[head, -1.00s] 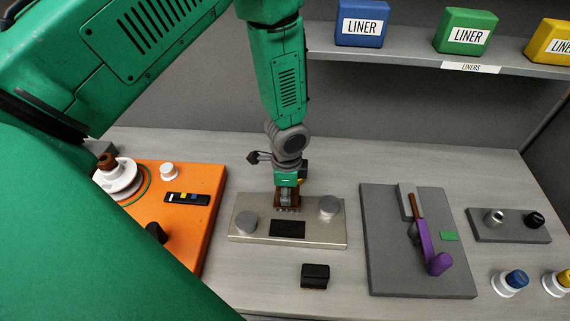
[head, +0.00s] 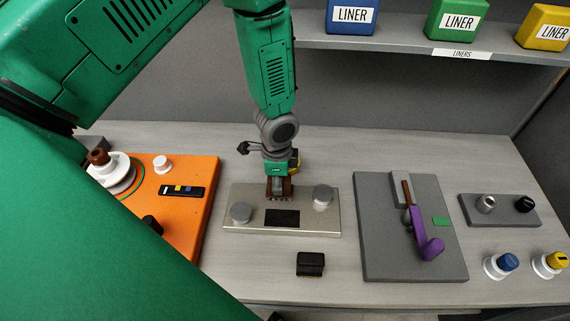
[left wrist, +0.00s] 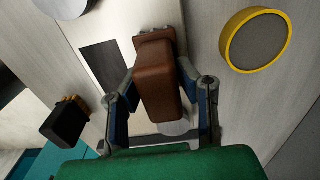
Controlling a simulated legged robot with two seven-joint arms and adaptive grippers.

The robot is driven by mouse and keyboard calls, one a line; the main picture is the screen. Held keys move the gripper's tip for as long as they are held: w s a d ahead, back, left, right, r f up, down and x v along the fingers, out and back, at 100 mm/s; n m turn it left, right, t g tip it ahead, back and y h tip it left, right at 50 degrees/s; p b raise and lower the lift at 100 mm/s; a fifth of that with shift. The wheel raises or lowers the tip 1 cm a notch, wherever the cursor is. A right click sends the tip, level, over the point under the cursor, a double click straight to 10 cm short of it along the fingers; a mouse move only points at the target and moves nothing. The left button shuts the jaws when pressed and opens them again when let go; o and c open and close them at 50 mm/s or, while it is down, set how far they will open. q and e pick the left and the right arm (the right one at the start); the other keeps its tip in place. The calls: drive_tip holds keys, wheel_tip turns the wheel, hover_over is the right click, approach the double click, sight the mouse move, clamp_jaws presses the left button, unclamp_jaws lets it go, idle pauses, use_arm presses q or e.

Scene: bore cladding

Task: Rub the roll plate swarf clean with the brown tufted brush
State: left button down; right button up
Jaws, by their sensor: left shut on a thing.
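My left gripper (head: 280,181) is shut on the brown brush (head: 280,190), whose brown body also shows between the fingers in the left wrist view (left wrist: 158,82). The brush is bristles-down at the back part of the metal roll plate (head: 251,226), between its two round posts. I cannot tell whether the bristles touch the plate. A dark rectangular patch (head: 282,217) lies on the plate just in front of the brush; it also shows left of the brush in the left wrist view (left wrist: 100,66). My right gripper is not in view.
A black block (head: 310,264) stands in front of the plate. An orange panel (head: 190,220) is at left. A grey board (head: 380,245) with a purple-handled lever (head: 420,230) is at right. A yellow-rimmed round thing (left wrist: 255,40) stands near the gripper. Several knobs lie farther right.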

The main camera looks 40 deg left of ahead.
sight(287, 178)
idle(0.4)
use_arm(q)
drive_tip(key=shift+w+d, duration=0.3)
drive_tip(key=shift+d, duration=0.25)
drive_tip(key=shift+w+d, duration=0.25)
drive_tip(key=shift+d, duration=0.3)
wheel_tip(287, 178, up, 4)
drive_tip(key=p, duration=0.3)
drive_tip(key=shift+a+r, duration=0.1)
drive_tip(key=shift+r+p, duration=0.3)
drive_tip(key=shift+r, duration=0.15)
drive_tip(key=shift+f, duration=0.15)
